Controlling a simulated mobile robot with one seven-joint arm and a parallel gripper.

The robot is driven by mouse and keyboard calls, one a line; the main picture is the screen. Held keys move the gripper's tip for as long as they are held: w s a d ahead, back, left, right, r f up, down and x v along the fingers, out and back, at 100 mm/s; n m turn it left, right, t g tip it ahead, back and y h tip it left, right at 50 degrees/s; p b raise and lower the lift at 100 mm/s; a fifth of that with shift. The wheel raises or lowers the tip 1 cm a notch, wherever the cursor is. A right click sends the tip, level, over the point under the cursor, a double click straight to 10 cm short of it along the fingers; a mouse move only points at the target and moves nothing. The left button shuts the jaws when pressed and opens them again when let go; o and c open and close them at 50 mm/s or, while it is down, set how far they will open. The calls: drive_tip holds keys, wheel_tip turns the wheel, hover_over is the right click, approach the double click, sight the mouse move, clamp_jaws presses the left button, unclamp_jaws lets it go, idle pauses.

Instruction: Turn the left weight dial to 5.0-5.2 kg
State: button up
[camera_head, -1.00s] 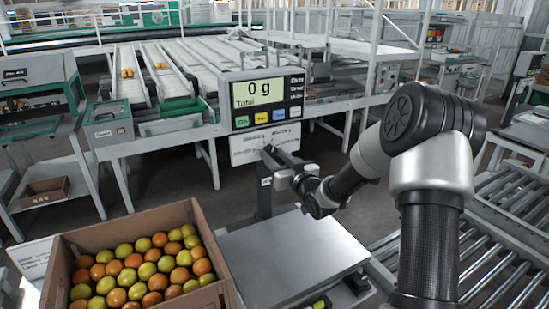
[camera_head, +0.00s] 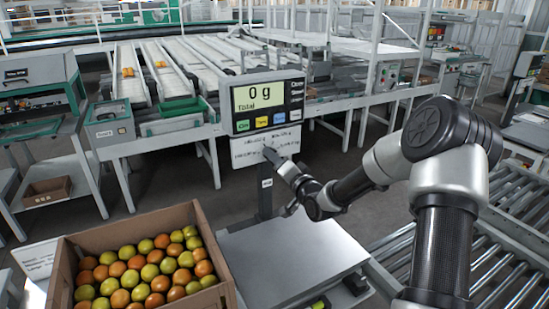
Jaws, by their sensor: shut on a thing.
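The scale display (camera_head: 265,100) in the head view reads 0 g and Total. Below it is a white panel (camera_head: 250,146) with small dial markings, too small to read. My gripper (camera_head: 270,154) is at the middle of this panel, shut on a dial there. The dial itself is hidden behind the fingers, and I cannot read its setting. I cannot tell from this view whether it is the left dial. The scale's flat metal plate (camera_head: 290,258) is empty below my arm.
A cardboard box (camera_head: 222,262) of orange and yellow-green tomatoes stands left of the plate. A roller conveyor (camera_head: 495,265) runs at the right. Sorting lanes (camera_head: 170,70) and a grey machine (camera_head: 38,85) stand behind. The air above the plate is free apart from my arm.

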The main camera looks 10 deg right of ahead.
drive_tip(key=shift+m, duration=0.5)
drive_tip(key=o, duration=1)
drive_tip(key=shift+s, duration=0.1)
drive_tip(key=p+v, duration=0.2)
drive_tip(key=v, duration=1.5)
drive_tip(key=shift+s, duration=0.1)
